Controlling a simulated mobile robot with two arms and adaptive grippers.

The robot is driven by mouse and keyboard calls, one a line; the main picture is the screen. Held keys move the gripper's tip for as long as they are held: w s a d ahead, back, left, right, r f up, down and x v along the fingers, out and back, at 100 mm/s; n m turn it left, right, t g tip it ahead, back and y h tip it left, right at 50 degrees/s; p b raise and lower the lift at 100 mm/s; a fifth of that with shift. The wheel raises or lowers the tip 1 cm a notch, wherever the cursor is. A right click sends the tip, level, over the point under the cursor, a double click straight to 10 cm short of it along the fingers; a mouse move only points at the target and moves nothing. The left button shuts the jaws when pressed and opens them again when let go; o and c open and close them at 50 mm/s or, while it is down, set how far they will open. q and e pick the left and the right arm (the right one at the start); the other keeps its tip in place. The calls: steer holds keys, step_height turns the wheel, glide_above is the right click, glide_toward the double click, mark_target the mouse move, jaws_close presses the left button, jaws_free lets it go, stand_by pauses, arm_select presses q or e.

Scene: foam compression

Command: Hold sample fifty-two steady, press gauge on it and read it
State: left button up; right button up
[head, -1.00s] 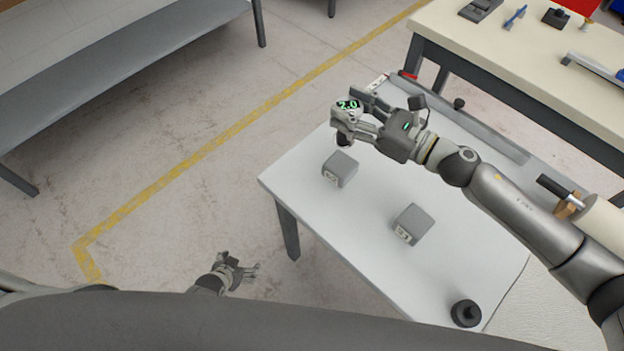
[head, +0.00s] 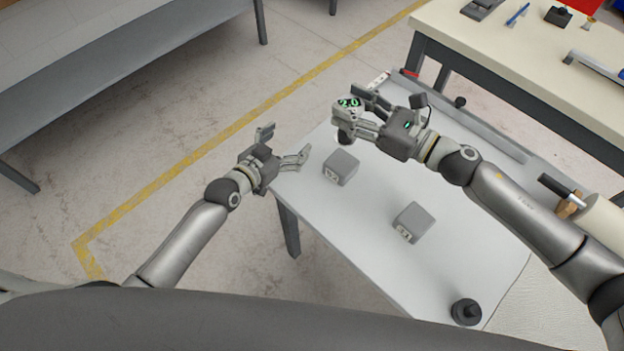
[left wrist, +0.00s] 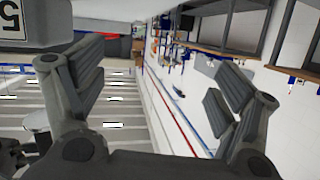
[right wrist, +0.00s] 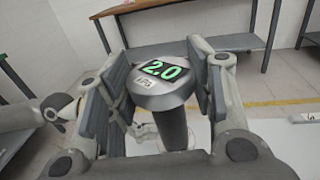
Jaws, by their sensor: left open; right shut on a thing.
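Sample fifty-two (head: 341,167) is a grey foam block with a white label, standing on the white table's near left part. My left gripper (head: 284,144) is open and empty, left of the block and apart from it. In the left wrist view a grey block (left wrist: 35,38) with a partly cut-off label shows at the top left. My right gripper (head: 354,115) is shut on the gauge (right wrist: 163,92), a round grey head on a dark stem. Its green display reads 2.0, with kPa below. The gauge is in the air just beyond the block, not on it.
Another grey block (head: 413,222), labelled 51, stands to the right on the white table (head: 350,215). A dark round weight-like object (head: 466,312) is at the near right corner. A grey rail (head: 465,120) runs along the far edge. A cream workbench (head: 510,60) stands behind.

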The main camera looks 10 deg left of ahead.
arm_select(q)
steer(key=g+h, duration=0.1)
steer(key=g, duration=0.1)
glide_toward(340, 163)
arm_select(e)
steer(key=shift+r, duration=0.1)
arm_select(q)
steer(key=x, duration=1.1)
steer(key=shift+s, duration=0.1)
steer(key=c, duration=1.1)
arm_select(e)
steer(key=shift+f+n+g+y, duration=0.3)
steer(key=shift+f+n+g, duration=0.3)
steer(key=shift+f, duration=0.45)
steer(key=shift+f+n+g+y, duration=0.3)
steer(key=shift+f+n+g, duration=0.1)
steer(key=shift+f+g, duration=0.55)
steer(key=shift+f, duration=2.2)
